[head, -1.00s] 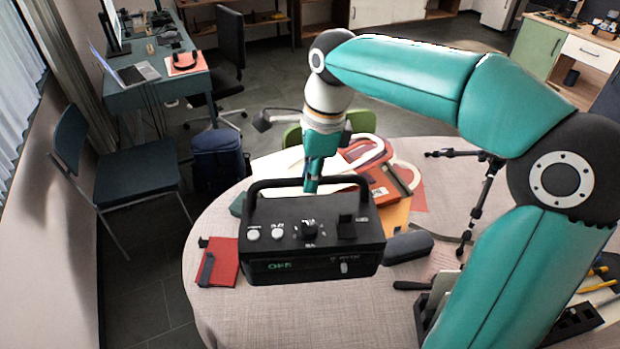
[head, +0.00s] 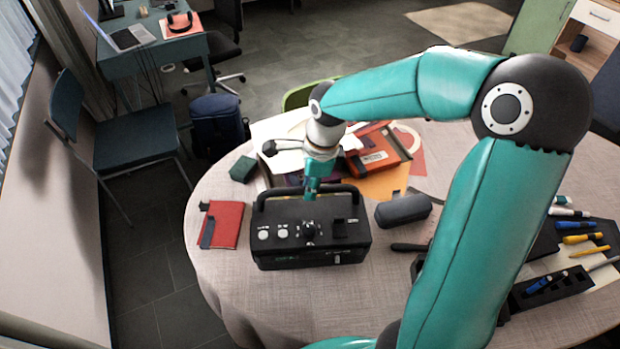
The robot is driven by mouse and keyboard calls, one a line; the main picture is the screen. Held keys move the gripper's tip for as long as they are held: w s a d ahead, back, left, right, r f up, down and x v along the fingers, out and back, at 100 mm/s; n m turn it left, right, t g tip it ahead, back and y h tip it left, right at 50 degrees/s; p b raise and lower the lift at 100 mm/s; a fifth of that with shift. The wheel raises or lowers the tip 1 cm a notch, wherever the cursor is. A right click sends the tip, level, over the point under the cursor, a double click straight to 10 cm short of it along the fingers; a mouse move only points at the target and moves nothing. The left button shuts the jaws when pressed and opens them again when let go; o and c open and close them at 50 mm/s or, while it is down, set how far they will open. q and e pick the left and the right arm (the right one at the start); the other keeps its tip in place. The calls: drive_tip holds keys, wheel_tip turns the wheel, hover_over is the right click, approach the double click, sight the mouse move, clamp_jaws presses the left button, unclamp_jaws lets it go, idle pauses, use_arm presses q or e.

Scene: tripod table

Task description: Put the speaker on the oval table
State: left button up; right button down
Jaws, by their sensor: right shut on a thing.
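The speaker (head: 312,232), a black box with knobs on top and a carry handle, is upright over the near left part of the oval table (head: 225,290). It is on the table top or very close above it; I cannot tell for sure if its base touches. My right gripper (head: 312,192) reaches down from above and is shut on the speaker, at its handle. The fingertips are partly hidden against the handle. My left gripper is not in view.
A red notebook (head: 226,225) lies left of the speaker and a dark grey case (head: 403,210) right of it. Books and papers (head: 375,155) lie behind. A black pen tray (head: 550,290) is at the right. The table's front left is clear.

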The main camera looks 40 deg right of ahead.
sight(310, 207)
wheel_tip(310, 207, down, 3)
drive_tip(key=shift+r, duration=0.1)
drive_tip(key=shift+f, duration=0.2)
drive_tip(key=c, duration=1.4)
unclamp_jaws()
drive_tip(key=shift+s+a+f, duration=0.1)
drive_tip(key=shift+s+f, duration=0.05)
drive_tip(key=o, duration=0.3)
drive_tip(key=shift+r, duration=0.7)
drive_tip(key=r, duration=0.7)
drive_tip(key=s+d+r, duration=0.1)
drive_tip(key=r, duration=0.2)
drive_tip(key=shift+s+d+r, duration=0.1)
drive_tip(key=shift+r, duration=0.3)
drive_tip(key=shift+f, duration=0.1)
